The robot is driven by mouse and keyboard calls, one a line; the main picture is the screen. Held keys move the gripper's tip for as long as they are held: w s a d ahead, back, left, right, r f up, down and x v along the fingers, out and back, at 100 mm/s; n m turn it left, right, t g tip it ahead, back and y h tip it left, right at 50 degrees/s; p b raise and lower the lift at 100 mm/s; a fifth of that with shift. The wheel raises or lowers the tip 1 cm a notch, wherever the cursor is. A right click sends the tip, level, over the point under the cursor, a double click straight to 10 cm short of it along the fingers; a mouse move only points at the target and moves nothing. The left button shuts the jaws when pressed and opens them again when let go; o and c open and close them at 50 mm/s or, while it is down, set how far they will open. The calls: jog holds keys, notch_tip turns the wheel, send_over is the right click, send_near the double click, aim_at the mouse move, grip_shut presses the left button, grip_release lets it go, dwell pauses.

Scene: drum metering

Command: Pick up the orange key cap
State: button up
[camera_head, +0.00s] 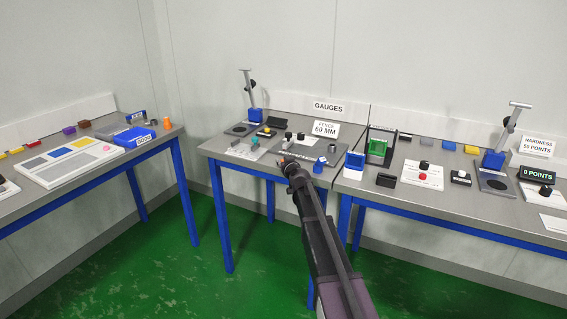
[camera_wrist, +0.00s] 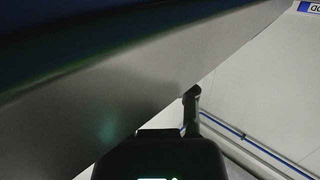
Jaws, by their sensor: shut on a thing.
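My gripper (camera_head: 283,160) is at the front edge of the middle table, in front of the grey fence gauge plate. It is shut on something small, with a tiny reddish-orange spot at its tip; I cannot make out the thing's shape. In the wrist view a dark finger of my gripper (camera_wrist: 190,108) shows, and what it holds is hidden. A small upright orange piece (camera_head: 167,123) stands at the right end of the left table, far from my gripper. I cannot tell whether this piece or the held thing is the orange key cap.
A gauge stand (camera_head: 254,115) is behind left. The right table (camera_head: 400,197) holds knobs, blocks and another stand. Green floor is clear between the tables.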

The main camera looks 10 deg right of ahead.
jog(key=shift+r, duration=0.1)
notch_tip(320, 180, up, 3)
jog(key=p, duration=0.3)
jog(key=shift+r+p, duration=0.2)
jog(key=shift+p, duration=0.1)
jog(key=f+p+v, duration=0.1)
jog(key=v, duration=1.5)
jog(key=shift+s, duration=0.1)
notch_tip(320, 180, up, 15)
jog(key=p, duration=1.5)
jog(key=shift+f, duration=0.2)
jog(key=shift+d, duration=0.1)
